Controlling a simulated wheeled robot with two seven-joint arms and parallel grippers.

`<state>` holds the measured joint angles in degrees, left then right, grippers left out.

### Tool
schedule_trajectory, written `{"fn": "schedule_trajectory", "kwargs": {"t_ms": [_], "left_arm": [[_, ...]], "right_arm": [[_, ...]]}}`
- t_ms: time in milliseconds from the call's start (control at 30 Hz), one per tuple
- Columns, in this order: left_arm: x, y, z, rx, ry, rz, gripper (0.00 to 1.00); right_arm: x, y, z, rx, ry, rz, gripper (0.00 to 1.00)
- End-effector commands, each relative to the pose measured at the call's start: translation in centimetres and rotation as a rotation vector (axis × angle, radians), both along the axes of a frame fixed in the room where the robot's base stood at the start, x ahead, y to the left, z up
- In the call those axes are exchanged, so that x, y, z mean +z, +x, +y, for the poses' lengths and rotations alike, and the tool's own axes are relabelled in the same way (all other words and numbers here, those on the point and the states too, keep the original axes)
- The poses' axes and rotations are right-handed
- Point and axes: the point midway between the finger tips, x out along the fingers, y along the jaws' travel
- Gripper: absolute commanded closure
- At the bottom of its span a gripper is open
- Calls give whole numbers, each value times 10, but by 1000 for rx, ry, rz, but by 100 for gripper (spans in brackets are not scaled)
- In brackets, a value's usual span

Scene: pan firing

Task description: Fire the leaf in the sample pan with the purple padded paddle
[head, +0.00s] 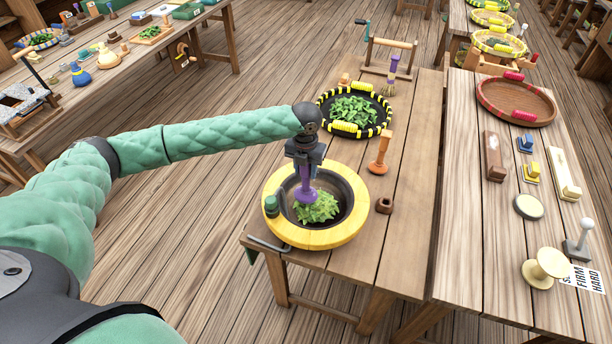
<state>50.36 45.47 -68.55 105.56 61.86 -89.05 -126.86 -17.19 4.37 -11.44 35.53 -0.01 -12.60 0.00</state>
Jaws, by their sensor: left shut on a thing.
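The sample pan (342,237) is a dark bowl with a wide yellow rim at the near end of the middle table. Green leaf (318,210) lies in a heap in its bottom. My left gripper (305,160) is above the pan, pointing down, shut on the purple paddle (305,193). The paddle stands about upright, its lower end at the leaf; whether it presses on the leaf I cannot tell. My right gripper is not in view.
A black and yellow tray (322,101) of leaf lies behind the pan. An orange stamp-like tool (379,153) and a small brown cup (384,205) stand close to the pan's right. The right table (480,245) holds several tools and a round red-rimmed tray (515,101).

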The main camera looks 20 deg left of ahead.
Motion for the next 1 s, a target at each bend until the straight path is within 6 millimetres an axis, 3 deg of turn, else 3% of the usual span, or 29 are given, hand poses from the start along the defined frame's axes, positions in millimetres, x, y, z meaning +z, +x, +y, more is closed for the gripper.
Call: {"fn": "schedule_trajectory", "kwargs": {"t_ms": [500, 1000], "left_arm": [[54, 1, 0, 1, 0, -2, 100], [65, 0, 0, 0, 0, 0, 100]], "right_arm": [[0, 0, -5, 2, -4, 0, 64], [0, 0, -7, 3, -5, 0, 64]]}}
